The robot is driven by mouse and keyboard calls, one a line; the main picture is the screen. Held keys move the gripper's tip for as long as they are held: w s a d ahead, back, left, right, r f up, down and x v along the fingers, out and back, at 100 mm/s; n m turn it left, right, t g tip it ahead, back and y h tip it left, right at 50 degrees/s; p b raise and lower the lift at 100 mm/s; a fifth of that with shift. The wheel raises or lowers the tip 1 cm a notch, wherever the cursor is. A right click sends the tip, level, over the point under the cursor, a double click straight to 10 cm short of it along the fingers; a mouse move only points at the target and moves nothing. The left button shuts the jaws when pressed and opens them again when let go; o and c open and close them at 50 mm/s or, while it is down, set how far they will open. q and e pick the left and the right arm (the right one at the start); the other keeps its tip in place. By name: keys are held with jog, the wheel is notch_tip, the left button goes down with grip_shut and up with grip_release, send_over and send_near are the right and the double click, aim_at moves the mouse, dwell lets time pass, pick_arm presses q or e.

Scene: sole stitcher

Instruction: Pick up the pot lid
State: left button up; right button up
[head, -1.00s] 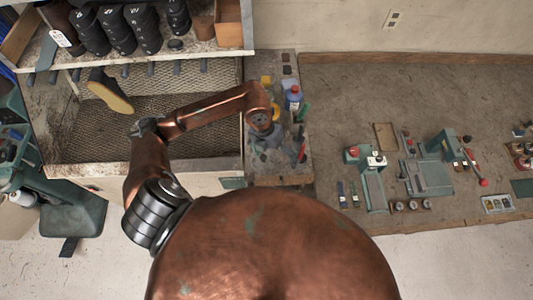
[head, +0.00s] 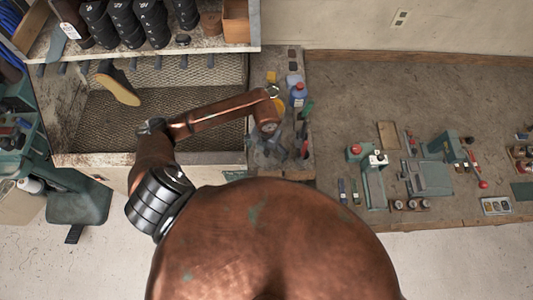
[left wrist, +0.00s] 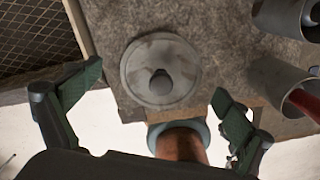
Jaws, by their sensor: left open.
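The pot lid (left wrist: 160,55) is a round grey disc with a dark round knob at its middle. It lies flat on a worn brown surface in the left wrist view. My left gripper (left wrist: 158,82) is open and empty, its two green-padded fingers spread to either side of the lid and apart from it. In the head view, my left arm reaches over the narrow bench between the mesh-floored cabinet and the long table. There I cannot make out the lid clearly. My right gripper is not in view.
Metal cups (left wrist: 280,85) stand to the right of the lid, one with something red inside. A brown cylinder with a grey rim (left wrist: 180,140) is just below it. A blue bottle (head: 298,92) stands on the narrow bench. The mesh-floored cabinet (head: 100,120) lies to the left.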

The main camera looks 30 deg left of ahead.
pick_arm(q)
jog(key=shift+c, duration=0.4)
jog(key=shift+s+f, duration=0.1)
grip_shut()
dwell(0.8)
